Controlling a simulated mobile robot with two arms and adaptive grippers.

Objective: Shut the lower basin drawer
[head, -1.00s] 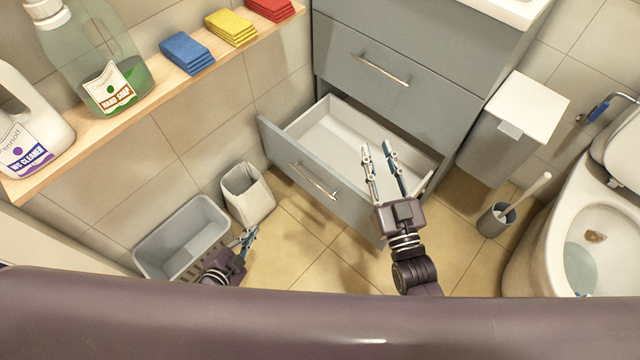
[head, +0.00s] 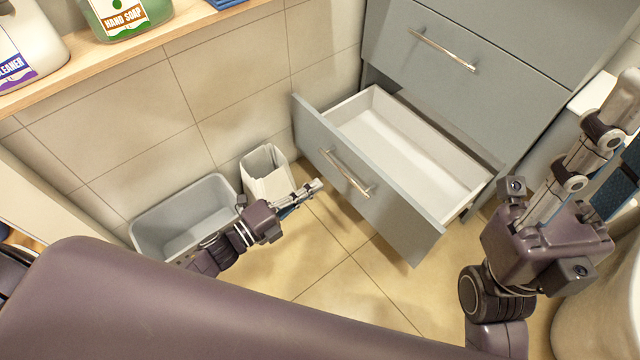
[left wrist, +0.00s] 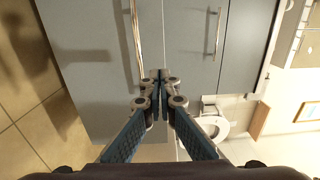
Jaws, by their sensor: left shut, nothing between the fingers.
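The lower basin drawer (head: 395,212) stands pulled out of the grey cabinet in the head view, with its pale inside empty. Its bar handle (head: 346,174) is on the front panel. My left gripper (head: 316,187) is shut and empty, just in front of the drawer front, left of the handle. In the left wrist view its closed fingertips (left wrist: 156,76) overlap the grey drawer front (left wrist: 85,65); I cannot tell whether they touch it. My right gripper (head: 622,135) is at the right edge, right of the drawer, with its fingers apart and the tips partly cut off.
The upper drawer (head: 455,85) is shut above. A grey basket (head: 150,232) and a small white bin (head: 258,165) stand by the wall, close to my left arm. A shelf (head: 110,58) with bottles is at upper left. Tiled floor (head: 345,285) lies clear before the drawer.

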